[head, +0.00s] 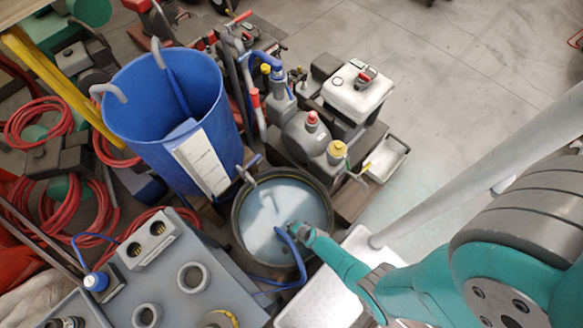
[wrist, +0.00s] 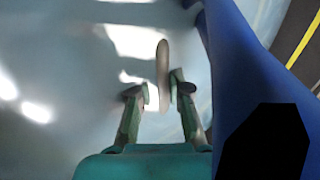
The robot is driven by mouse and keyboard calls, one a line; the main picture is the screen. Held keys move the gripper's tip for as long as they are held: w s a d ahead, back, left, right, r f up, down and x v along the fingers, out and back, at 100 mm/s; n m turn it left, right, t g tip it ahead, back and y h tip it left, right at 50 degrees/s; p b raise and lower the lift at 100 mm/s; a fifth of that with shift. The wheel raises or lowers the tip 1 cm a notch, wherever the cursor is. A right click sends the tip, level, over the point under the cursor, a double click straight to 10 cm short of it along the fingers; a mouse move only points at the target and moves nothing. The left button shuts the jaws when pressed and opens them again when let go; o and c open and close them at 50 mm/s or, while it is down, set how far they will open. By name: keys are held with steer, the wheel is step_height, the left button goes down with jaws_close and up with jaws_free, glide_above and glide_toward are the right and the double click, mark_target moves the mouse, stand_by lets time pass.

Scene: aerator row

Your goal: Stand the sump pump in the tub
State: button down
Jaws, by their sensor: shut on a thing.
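The round dark-rimmed tub (head: 237,222) holds pale, glossy water and stands at the centre of the head view. My gripper (head: 294,230) reaches over the tub's right side and points down into it. In the wrist view my gripper (wrist: 161,92) is shut on a narrow grey-tan piece, which I take for the handle of the sump pump (wrist: 162,62). The pump's body is not clear in either view, so I cannot tell whether it stands upright or touches the bottom. A blue hose (head: 299,262) loops from beside my gripper over the tub's rim.
A tall blue bin (head: 140,150) with a white panel stands behind left of the tub. Bottles and a white-lidded box (head: 358,92) crowd the back right. A grey bench unit (head: 190,285) is front left. Open floor (head: 480,60) lies at the upper right.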

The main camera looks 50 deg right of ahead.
steer(key=shift+w+r, duration=0.1)
steer(key=c, duration=1)
jaws_free()
steer(key=shift+c, duration=0.2)
steer(key=v, duration=1.2)
